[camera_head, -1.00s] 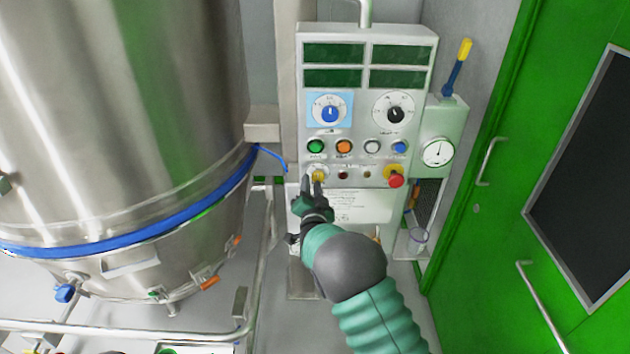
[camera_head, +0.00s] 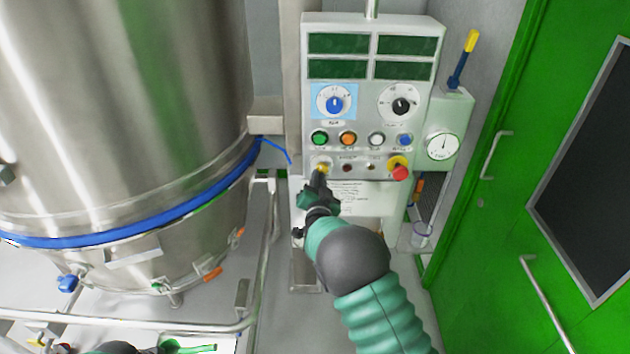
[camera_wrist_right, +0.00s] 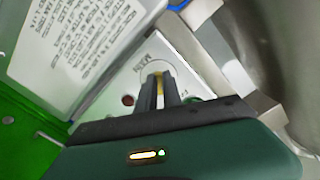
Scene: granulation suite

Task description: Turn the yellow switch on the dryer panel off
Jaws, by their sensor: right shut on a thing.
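The dryer panel (camera_head: 425,100) is a pale upright box with dark displays, dials and rows of buttons. The yellow switch (camera_head: 322,167) is at the left end of its lower row, mostly covered by my gripper. My right gripper (camera_head: 319,176) reaches up to it from below, its fingers shut on the switch. In the right wrist view, the two dark fingers (camera_wrist_right: 160,90) stand on either side of a yellow strip of the switch (camera_wrist_right: 159,83). The switch's exact angle is hard to tell.
A red stop button (camera_head: 400,173) on a yellow base sits to the right in the same row. Green, orange, white and blue buttons are just above. A large steel vessel (camera_head: 120,110) stands left, a gauge (camera_head: 442,146) and green door (camera_head: 500,230) right.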

